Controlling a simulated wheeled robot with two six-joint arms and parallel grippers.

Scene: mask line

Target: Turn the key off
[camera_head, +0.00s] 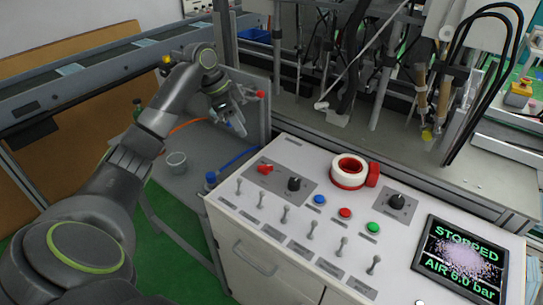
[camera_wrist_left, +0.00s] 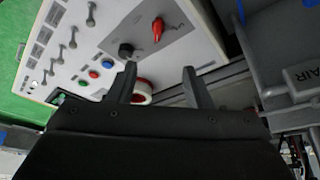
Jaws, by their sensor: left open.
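The white control panel (camera_head: 330,222) has a red rotary handle (camera_head: 266,169) and a black knob (camera_head: 294,184) side by side on a grey plate. A second black knob (camera_head: 396,201) sits on its own plate farther right. I cannot tell which of these is the key. In the left wrist view the red handle (camera_wrist_left: 158,29) and black knob (camera_wrist_left: 126,50) lie beyond the fingers. My left gripper (camera_head: 234,124) is open and empty, above and behind the panel's left end, apart from the controls. Its two fingers show in the left wrist view (camera_wrist_left: 159,82). My right gripper is out of view.
Blue (camera_head: 319,200), red (camera_head: 345,213) and green (camera_head: 373,228) buttons and several toggle switches share the panel. A red-and-white tape roll (camera_head: 349,172) lies behind them. The screen (camera_head: 462,259) reads STOPPED, AIR 6.0 bar. Machine parts stand behind.

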